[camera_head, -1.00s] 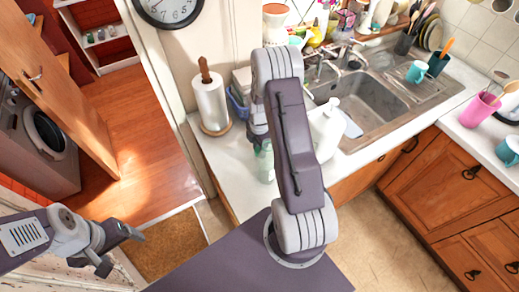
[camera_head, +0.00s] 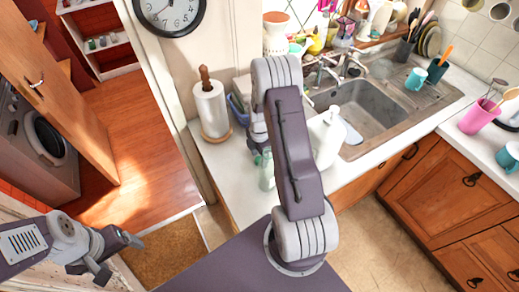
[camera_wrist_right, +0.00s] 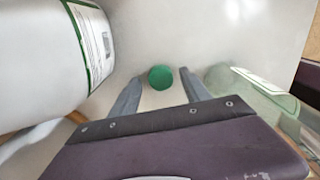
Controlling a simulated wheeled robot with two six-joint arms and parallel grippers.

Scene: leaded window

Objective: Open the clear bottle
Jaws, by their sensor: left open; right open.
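The clear bottle (camera_head: 266,172), pale green and see-through, stands on the counter below the white bottle, partly behind my right arm in the head view. It also shows at the right of the right wrist view (camera_wrist_right: 250,92); its top end is not clear there. My right gripper (camera_head: 258,150) is mostly hidden by its arm in the head view. In the right wrist view its fingers (camera_wrist_right: 160,82) are open, with a round green cap (camera_wrist_right: 161,77) between them; I cannot tell what the cap rests on. My left gripper (camera_head: 122,258) is open and empty at lower left, away from the counter.
A white bottle (camera_head: 327,145) stands close by and fills the left of the right wrist view (camera_wrist_right: 50,60). A paper towel roll (camera_head: 210,108) stands at the counter's left end. The sink (camera_head: 370,105) lies behind right. Pale counter (camera_head: 222,165) is bare near its left edge.

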